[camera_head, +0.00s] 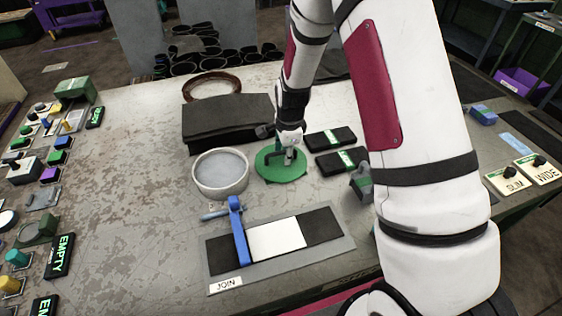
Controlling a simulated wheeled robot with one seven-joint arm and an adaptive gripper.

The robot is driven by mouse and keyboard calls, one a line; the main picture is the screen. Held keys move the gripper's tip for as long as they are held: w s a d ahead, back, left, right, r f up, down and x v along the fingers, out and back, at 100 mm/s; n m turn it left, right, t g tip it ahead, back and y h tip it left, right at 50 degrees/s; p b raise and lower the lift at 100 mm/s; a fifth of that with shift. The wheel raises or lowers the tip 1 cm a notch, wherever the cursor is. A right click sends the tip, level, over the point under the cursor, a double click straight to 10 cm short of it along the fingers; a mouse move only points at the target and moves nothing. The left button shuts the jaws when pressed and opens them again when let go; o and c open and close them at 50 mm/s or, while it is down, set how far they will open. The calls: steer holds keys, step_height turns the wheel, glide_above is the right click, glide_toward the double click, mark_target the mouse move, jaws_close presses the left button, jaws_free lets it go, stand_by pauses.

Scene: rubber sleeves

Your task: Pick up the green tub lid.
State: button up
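The green tub lid (292,174) is a flat round disc lying on the worktable, just right of the round white tub (220,178). My gripper (286,158) points down over the far part of the lid, close to its top. The fingers are small and partly overlap each other and the lid, so I cannot tell whether they are open, shut or touching it. Part of the lid's far side is hidden behind the gripper.
A black block (222,126) and a brown ring (212,86) lie behind the tub. Black packs with green labels (331,137) lie right of the lid. A JOIN board with a blue bar (239,228) lies in front.

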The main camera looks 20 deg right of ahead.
jaws_close()
steer(key=shift+r, duration=0.1)
